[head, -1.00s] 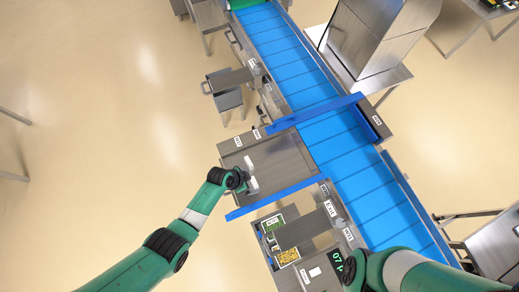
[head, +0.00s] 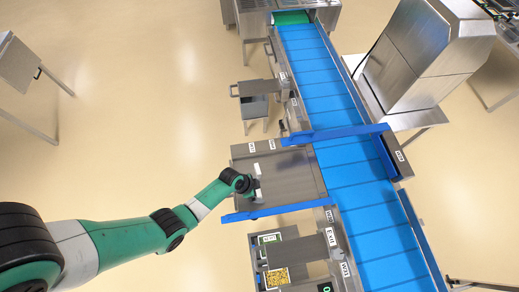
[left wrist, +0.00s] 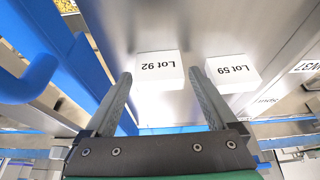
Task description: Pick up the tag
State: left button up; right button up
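In the left wrist view a white tag marked "Lot 92" (left wrist: 160,70) shows upside down on a smooth metal surface. A second white tag, "Lot 59" (left wrist: 232,72), is to its right. My left gripper (left wrist: 161,76) is open, with the Lot 92 tag in the gap between its fingertips and Lot 59 outside the right finger. I cannot tell whether the fingers touch Lot 92. In the head view my left gripper (head: 255,186) is over the left part of the steel plate (head: 292,176), by small white pieces. My right gripper is not in view.
A blue conveyor (head: 345,150) runs right of the plate. A blue bar (head: 285,209) edges the plate's near side; it looms at the left in the wrist view. Bins (head: 276,277) with yellow and green contents are below. Open floor (head: 140,110) lies left.

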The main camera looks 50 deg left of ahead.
pick_arm(q)
jog(key=c, duration=1.2)
jog(key=shift+o, duration=0.2)
jog(key=shift+r, duration=0.15)
